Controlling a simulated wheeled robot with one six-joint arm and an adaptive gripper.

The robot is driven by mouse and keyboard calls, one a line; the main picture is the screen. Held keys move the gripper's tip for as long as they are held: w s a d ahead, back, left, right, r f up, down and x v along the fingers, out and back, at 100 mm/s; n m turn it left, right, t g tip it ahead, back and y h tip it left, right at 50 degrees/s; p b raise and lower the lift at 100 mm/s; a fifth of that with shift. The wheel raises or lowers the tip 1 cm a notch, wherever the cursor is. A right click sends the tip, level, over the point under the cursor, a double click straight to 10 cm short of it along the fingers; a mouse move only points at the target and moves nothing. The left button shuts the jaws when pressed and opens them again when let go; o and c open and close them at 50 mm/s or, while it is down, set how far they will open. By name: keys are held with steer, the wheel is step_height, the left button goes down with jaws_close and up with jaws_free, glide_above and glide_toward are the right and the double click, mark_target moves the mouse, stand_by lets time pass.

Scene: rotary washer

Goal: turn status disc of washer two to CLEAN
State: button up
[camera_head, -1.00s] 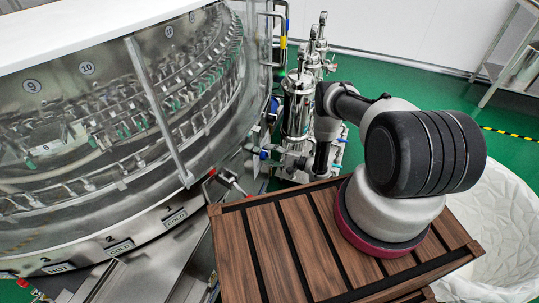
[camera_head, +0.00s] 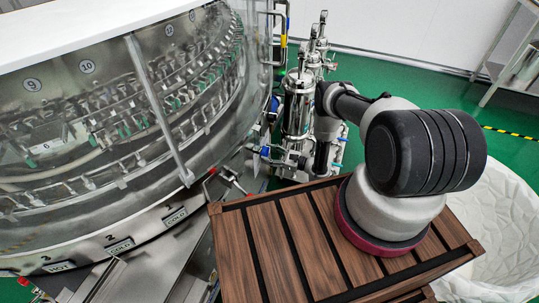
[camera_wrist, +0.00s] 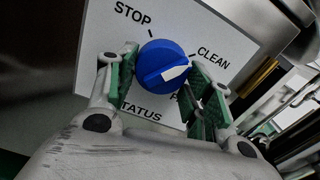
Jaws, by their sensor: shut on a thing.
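The status disc (camera_wrist: 162,66) is a round blue knob with a white pointer mark, on a white label plate (camera_wrist: 205,35) in the wrist view. Its pointer points right and slightly up, just below the CLEAN tick. STOP is printed at upper left, CLEAN at right, and a label starting with P at lower right is partly hidden by a finger. My gripper (camera_wrist: 161,70) is shut on the disc, one green-padded finger on each side. In the head view, the disc and my gripper are hidden.
The large round washer (camera_head: 100,120) with numbered windows fills the left of the head view. Steel pipes and valves (camera_head: 298,105) stand beside my arm. A slatted wooden top (camera_head: 275,240) is in front. A white bag-lined bin (camera_head: 500,235) is at right.

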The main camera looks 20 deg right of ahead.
steer(key=shift+m, duration=0.9)
steer(key=o, duration=1)
steer(key=v, duration=1.2)
